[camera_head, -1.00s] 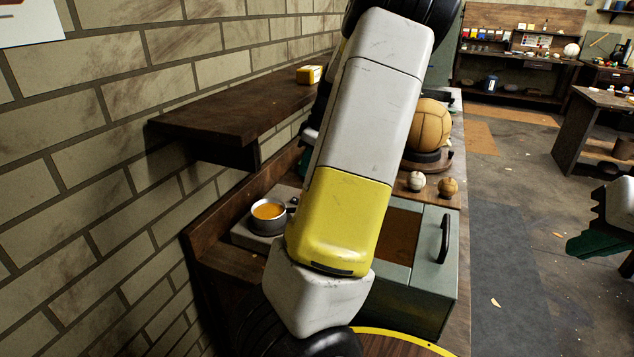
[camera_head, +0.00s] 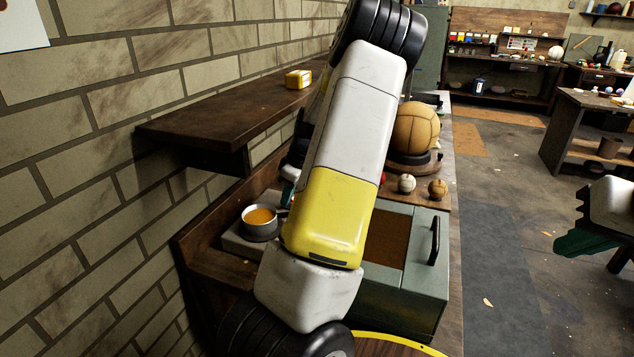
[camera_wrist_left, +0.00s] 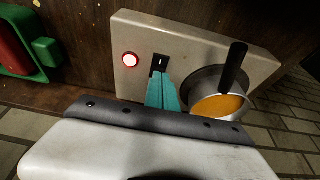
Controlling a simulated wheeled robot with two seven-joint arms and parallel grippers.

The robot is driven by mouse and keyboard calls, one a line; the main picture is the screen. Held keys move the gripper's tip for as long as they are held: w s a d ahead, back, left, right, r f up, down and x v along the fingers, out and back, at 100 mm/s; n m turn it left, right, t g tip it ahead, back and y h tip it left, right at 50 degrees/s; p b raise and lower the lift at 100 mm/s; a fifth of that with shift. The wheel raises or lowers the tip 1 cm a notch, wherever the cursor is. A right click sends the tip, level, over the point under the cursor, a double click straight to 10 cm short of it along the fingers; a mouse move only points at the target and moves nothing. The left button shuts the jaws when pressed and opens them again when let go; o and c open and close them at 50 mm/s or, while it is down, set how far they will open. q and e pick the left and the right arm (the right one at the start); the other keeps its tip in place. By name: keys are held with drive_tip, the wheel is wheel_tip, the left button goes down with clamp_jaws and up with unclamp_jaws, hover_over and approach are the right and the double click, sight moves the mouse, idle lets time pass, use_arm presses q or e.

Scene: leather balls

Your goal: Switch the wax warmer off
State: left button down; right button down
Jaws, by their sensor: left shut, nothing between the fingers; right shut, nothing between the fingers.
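The wax warmer (camera_wrist_left: 195,45) is a pale box with a pot of orange wax (camera_wrist_left: 215,105), a dark handle, a round red lamp (camera_wrist_left: 130,60) that looks bright, and a black rocker switch (camera_wrist_left: 160,63). In the head view the warmer's pot (camera_head: 260,221) stands by the brick wall, partly behind my left arm. My left gripper (camera_wrist_left: 162,88) is shut and empty, its teal fingertips right at the lower end of the switch. I cannot tell whether they touch it. In the head view my arm mostly hides this gripper. My right gripper (camera_head: 572,244) is shut and empty at the right edge.
A wooden shelf (camera_head: 215,120) with a yellow box (camera_head: 298,79) juts from the wall above. A grey-green box with a black handle (camera_head: 434,241) stands right of the warmer. Leather balls (camera_head: 416,128) sit behind it. A green and red object (camera_wrist_left: 22,50) is beside the warmer.

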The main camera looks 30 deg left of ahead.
use_arm(q)
drive_tip(key=shift+f, duration=0.15)
drive_tip(key=shift+a+f, duration=0.1)
drive_tip(key=shift+f, duration=0.1)
drive_tip(key=shift+d, duration=0.2)
drive_tip(key=shift+d, duration=0.8)
